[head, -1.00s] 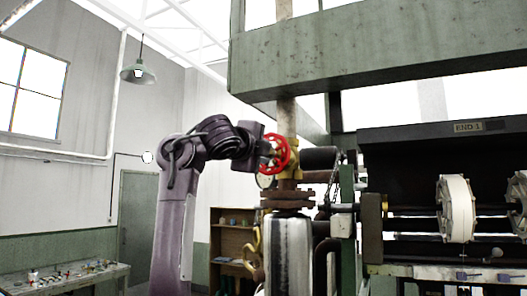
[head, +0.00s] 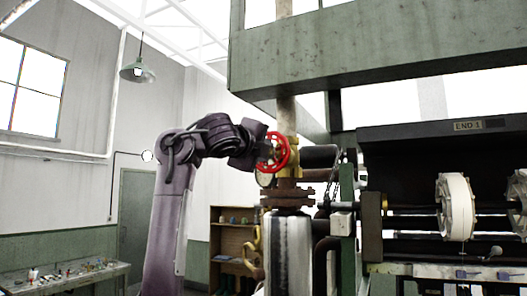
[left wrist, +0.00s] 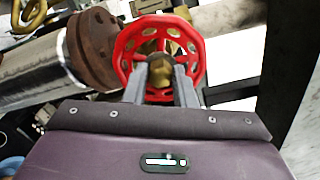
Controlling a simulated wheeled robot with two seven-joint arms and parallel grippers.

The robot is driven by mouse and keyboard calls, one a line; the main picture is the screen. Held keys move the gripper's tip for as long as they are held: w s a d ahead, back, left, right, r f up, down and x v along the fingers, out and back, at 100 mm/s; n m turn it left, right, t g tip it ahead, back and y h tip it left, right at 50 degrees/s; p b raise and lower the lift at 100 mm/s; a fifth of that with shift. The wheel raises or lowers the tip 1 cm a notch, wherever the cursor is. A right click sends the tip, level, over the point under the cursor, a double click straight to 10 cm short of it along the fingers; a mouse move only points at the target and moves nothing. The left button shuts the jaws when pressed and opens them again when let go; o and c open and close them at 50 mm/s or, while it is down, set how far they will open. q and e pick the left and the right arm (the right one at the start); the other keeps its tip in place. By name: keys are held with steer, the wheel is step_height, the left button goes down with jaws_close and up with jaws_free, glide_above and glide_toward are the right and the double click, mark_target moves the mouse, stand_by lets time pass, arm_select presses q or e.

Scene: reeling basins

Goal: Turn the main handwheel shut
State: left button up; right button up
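The red handwheel (head: 272,152) is mounted on a brass valve body (head: 294,160) on the vertical pipe in the head view. My left gripper (head: 262,154) is at the wheel's face from the left. In the left wrist view the handwheel (left wrist: 125,50) is straight ahead, with round holes in its face. My left gripper's two grey fingers (left wrist: 160,80) stand apart, reaching into the wheel's middle on either side of the brass hub (left wrist: 160,69). Whether they press on the hub is not clear. My right gripper is not in view.
A round gauge (head: 264,180) sits just below the wheel, above rusty flanges (head: 287,197) and a silver cylinder (head: 291,255). A green beam (head: 380,60) hangs overhead. Reeling machinery with a white reel (head: 457,207) stands right.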

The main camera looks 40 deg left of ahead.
arm_select(q)
steer(key=o, duration=0.3)
steer(key=shift+s, duration=0.1)
steer(key=b+v, duration=0.4)
steer(key=v, duration=0.3)
steer(key=shift+a, duration=0.1)
stand_by(0.5)
